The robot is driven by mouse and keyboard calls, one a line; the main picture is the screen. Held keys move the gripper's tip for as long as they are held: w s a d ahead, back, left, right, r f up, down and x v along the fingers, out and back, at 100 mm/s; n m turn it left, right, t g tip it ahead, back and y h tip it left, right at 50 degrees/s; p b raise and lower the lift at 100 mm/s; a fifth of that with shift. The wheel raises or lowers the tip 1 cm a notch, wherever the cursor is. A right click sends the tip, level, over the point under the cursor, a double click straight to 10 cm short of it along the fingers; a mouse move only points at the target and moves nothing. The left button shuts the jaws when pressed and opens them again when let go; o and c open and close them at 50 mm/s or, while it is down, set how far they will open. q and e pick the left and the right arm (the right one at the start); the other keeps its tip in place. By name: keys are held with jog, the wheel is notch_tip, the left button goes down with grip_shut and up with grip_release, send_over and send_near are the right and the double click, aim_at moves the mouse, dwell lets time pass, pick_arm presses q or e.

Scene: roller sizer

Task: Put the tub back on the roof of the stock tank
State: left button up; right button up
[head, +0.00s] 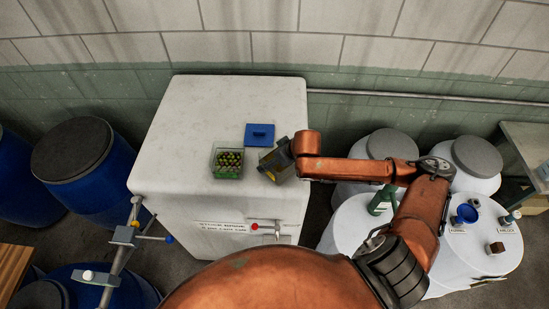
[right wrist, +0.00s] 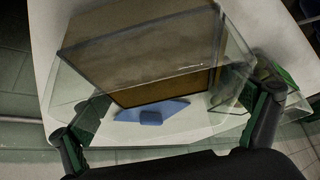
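The stock tank (head: 170,165) is a large white block with a pale flat roof. My right gripper (head: 284,161) is at the roof's right side, shut on a clear-walled tub (head: 270,168) with a brown-yellow face inside. In the right wrist view the tub (right wrist: 150,55) fills the space between the fingers of the gripper (right wrist: 165,125), one at each side. The tub looks turned or tilted. I cannot tell whether its base touches the roof. My left gripper is not in view.
A second clear tub (head: 228,172) holding green and reddish pieces stands left of the held tub. A blue flat piece with a handle (head: 259,134) lies behind them. A red-knobbed tap (head: 262,226) is on the tank's front. The roof's left half is clear. White drums (head: 474,157) stand right.

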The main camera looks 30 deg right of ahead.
jog(key=shift+o, duration=0.4)
jog(key=shift+r, duration=0.15)
jog(key=p+v, duration=0.3)
jog(key=v, duration=0.9)
